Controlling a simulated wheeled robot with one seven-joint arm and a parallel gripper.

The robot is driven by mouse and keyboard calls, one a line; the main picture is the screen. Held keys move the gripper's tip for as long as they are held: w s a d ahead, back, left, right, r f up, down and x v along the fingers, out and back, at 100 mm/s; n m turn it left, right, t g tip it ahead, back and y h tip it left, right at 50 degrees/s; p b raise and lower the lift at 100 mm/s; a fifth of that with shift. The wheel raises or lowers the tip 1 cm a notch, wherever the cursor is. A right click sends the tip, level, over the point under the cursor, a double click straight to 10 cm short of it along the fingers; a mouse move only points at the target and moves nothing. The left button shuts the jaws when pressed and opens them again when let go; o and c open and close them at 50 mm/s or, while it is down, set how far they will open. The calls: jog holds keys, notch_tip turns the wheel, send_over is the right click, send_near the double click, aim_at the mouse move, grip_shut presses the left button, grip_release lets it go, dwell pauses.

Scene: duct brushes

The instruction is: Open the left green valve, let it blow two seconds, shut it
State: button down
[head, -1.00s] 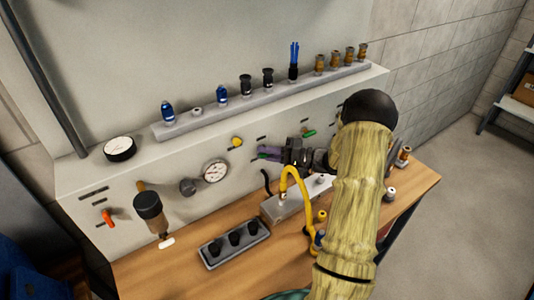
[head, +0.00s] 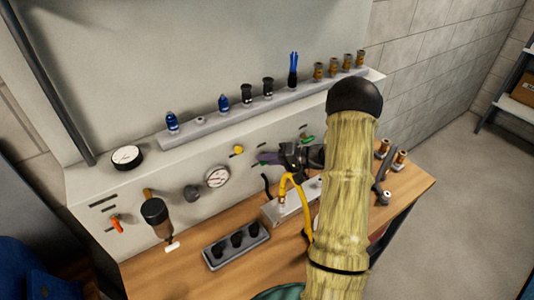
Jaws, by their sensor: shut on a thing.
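A panel (head: 140,205) stands behind the wooden bench. One green valve handle (head: 307,139) shows on it, just right of and above my gripper. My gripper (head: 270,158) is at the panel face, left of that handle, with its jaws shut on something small. A purple piece shows at the fingertips, with a trace of green beside it. This fits the left green valve, but the jaws hide most of it, and I cannot tell how far its handle is turned. My arm covers the panel to the right.
A black-socketed tray (head: 236,246) lies on the bench (head: 185,272). Fittings line the shelf rail (head: 205,130) above.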

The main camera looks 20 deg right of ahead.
jog(key=n+h+p, duration=0.1)
jog(key=h+p, duration=0.1)
jog(key=p, duration=0.1)
jog(key=shift+r+n+h, duration=0.2)
jog(key=shift+n+h, duration=0.2)
jog(key=shift+f+n+h+p, duration=0.1)
jog(key=shift+n+h+p, duration=0.2)
jog(key=shift+n+h, duration=0.55)
jog(key=h+b, duration=0.1)
jog(key=n+h, duration=0.1)
jog(key=h, duration=0.1)
jog(key=shift+f+b, duration=0.25)
jog(key=shift+b, duration=0.1)
jog(key=shift+r+n+h+b, duration=0.1)
jog(key=shift+n+h+b, duration=0.55)
jog(key=shift+h+b, duration=0.6)
jog(key=c, duration=1.5)
grip_release()
jog(key=shift+o, duration=0.2)
